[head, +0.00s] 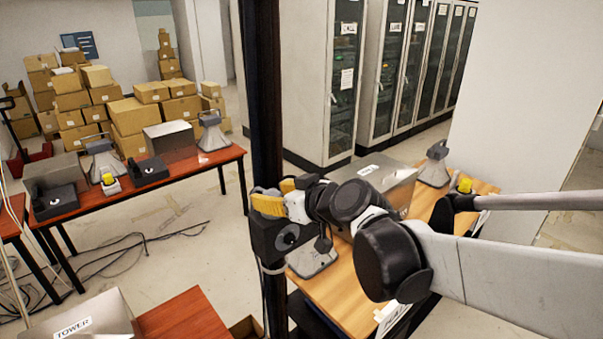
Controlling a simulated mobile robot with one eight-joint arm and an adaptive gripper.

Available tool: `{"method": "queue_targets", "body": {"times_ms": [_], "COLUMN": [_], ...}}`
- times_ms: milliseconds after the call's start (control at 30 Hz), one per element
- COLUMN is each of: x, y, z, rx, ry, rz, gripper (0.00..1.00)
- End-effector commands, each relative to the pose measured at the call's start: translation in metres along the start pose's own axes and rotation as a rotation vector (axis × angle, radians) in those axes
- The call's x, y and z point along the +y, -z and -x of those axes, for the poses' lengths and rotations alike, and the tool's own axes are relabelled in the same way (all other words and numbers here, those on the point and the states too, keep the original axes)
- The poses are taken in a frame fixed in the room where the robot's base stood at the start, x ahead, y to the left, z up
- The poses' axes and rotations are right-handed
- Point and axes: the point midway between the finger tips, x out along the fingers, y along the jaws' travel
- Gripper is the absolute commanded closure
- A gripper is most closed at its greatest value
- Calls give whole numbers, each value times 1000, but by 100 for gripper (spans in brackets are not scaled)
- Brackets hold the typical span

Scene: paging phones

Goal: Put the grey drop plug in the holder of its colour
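My gripper (270,204), with yellow finger pads, is at the picture's middle, above the left edge of the light wooden table (347,296). A black box with a pale round disc (284,240) shows directly below the fingers; I cannot tell whether they touch it. I cannot tell whether the fingers are open or shut, or whether they hold anything. I cannot make out the grey drop plug or a grey holder for certain. A small yellow piece on a pale block (109,183) is on the red-brown table (185,172). Another yellow piece (465,185) is on the wooden table.
A dark post (262,100) stands just behind my gripper. A grey metal box (385,178) and a grey horn (434,165) are on the wooden table. Black boxes (150,171) and grey horns (212,131) stand on the red-brown table. Cables (140,238) lie on the floor.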

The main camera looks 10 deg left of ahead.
Motion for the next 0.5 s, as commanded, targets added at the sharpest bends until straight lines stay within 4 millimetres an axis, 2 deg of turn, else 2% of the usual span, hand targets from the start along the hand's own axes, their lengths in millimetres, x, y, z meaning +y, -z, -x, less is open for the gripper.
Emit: {"method": "queue_targets", "body": {"times_ms": [300, 500], "x": [0, 0], "y": [7, 3], "z": [3, 36], "rx": [0, 0], "ry": [0, -1], "rz": [0, -2], "gripper": [51, 51]}}
